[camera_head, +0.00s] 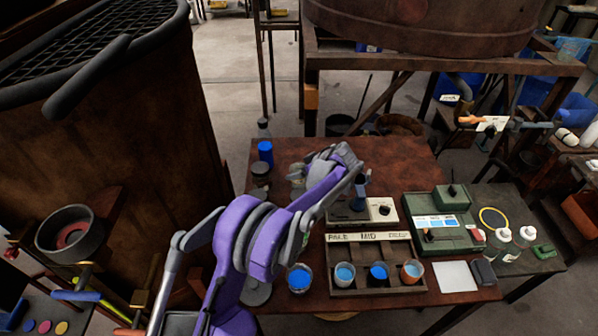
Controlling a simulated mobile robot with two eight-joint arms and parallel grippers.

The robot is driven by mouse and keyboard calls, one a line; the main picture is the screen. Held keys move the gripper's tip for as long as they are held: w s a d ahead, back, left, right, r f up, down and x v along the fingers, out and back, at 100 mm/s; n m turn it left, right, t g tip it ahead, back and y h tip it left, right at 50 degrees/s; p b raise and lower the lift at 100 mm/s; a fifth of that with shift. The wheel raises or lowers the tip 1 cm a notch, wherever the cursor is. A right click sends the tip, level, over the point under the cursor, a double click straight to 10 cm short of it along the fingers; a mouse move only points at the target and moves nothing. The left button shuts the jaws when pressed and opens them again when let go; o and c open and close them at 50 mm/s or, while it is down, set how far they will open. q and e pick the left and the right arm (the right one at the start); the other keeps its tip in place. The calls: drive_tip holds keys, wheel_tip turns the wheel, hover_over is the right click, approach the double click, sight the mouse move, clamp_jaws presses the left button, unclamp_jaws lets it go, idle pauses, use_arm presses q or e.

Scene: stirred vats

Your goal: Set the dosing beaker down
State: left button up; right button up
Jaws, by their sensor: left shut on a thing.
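My left arm, purple and grey, reaches over the brown table (400,160) from the lower left. My left gripper (360,186) points down past its wrist and is shut on the dosing beaker, over or just at a small grey device with a black knob (382,210). The wrist and fingers hide most of the beaker, so I cannot tell whether its base touches anything. My right gripper is not in view.
A rack labelled PALE, MID and a partly legible third word (375,250) holds cups of blue liquid. Another blue-filled cup (299,279) stands left of it. A green case (438,222) and white pad (455,276) are right. The table's back right is clear.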

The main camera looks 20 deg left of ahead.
use_arm(q)
drive_tip(key=shift+f, duration=0.2)
drive_tip(key=o, duration=1.3)
drive_tip(key=shift+r, duration=0.15)
